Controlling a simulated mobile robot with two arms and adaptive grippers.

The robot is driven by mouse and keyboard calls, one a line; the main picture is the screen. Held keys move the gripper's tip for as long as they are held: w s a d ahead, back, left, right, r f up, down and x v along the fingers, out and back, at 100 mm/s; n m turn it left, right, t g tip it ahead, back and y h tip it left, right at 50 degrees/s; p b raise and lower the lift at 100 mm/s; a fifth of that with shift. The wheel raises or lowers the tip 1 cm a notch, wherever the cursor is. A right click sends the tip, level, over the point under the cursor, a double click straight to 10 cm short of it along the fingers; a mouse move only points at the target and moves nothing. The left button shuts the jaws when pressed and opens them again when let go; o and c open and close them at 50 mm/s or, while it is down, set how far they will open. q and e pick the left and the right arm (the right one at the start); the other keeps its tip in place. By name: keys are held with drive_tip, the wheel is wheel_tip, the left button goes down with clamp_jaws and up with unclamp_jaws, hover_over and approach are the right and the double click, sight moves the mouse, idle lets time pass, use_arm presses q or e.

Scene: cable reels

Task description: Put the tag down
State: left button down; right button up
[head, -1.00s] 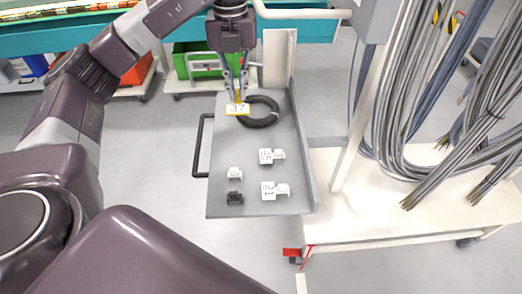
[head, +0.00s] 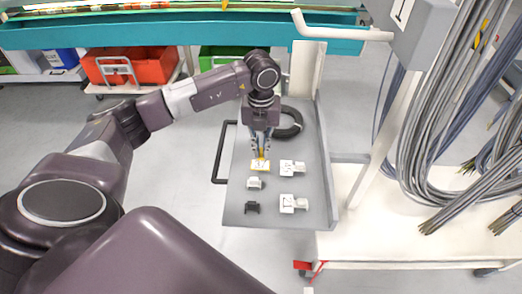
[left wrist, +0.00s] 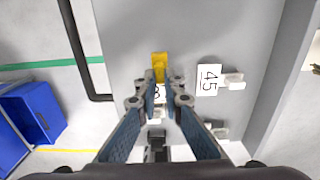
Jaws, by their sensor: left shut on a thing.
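My left gripper (head: 261,152) is shut on the tag (head: 260,166), a white plate with a yellow part. In the left wrist view the yellow part (left wrist: 160,66) shows at the fingertips, and the fingers hide most of the number. The tag is over the grey tray (head: 240,205), left of a white numbered tag (head: 292,167) and just behind a small white clip (head: 255,183). I cannot tell whether it touches the tray. The neighbouring tag reads 45 in the left wrist view (left wrist: 209,80). My right gripper is not in view.
A second white tag (head: 293,203) and a black clip (head: 252,207) lie nearer the tray's front. A black cable coil (head: 291,124) lies behind the gripper. A raised wall (head: 327,165) bounds the tray's right side. Grey cables (head: 432,150) hang at right.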

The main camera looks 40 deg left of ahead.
use_arm(q)
drive_tip(key=shift+f, duration=1)
drive_tip(key=c, duration=2.2)
unclamp_jaws()
drive_tip(key=shift+o, duration=0.6)
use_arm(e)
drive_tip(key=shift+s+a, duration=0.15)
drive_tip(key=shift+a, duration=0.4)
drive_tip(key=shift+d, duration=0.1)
use_arm(q)
drive_tip(key=shift+r, duration=0.15)
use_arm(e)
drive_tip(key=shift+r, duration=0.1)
